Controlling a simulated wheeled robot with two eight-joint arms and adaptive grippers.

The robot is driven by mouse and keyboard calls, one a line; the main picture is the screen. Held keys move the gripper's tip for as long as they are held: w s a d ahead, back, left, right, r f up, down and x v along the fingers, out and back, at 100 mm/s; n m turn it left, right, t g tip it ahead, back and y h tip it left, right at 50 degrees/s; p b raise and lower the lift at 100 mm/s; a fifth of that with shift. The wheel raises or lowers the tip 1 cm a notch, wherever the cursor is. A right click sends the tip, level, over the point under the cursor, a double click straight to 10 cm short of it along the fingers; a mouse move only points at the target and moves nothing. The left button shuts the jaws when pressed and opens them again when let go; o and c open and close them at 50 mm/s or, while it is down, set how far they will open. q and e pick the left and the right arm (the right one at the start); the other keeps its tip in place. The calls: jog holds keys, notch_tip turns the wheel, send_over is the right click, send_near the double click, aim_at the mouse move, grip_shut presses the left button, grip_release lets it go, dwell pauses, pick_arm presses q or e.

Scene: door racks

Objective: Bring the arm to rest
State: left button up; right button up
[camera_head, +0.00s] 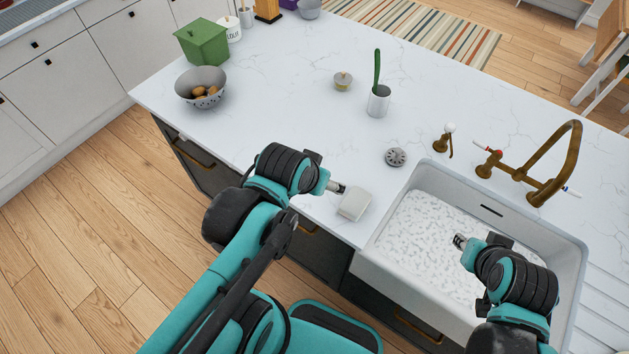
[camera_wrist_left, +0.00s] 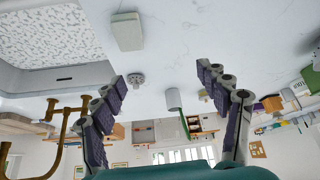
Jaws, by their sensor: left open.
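My left gripper (camera_head: 335,187) is over the counter's front edge, just left of a pale rectangular block (camera_head: 355,204). In the left wrist view my left gripper (camera_wrist_left: 162,78) is open with nothing between its spread fingers. The pale block (camera_wrist_left: 127,31) lies on the counter apart from the fingers in that view. My right gripper (camera_head: 461,241) is over the sink; its fingers are small and partly hidden by its own wrist, so I cannot tell whether they are open.
The white sink (camera_head: 400,262) holds a speckled white layer. A brass faucet (camera_head: 555,165) stands behind it. A drain strainer (camera_head: 396,157), a cup with a green brush (camera_head: 378,100), a small lidded jar (camera_head: 343,81), a colander (camera_head: 201,88) and a green box (camera_head: 202,42) stand on the counter (camera_head: 290,120).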

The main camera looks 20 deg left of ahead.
pick_arm(q)
jog(key=shift+s+a+t, duration=0.4)
jog(key=shift+s+t, duration=0.1)
jog(key=shift+s, duration=0.1)
jog(key=shift+f, duration=0.1)
notch_tip(320, 180, down, 11)
jog(key=b, duration=1)
jog(key=shift+r+b, duration=0.2)
jog(key=shift+b, duration=0.15)
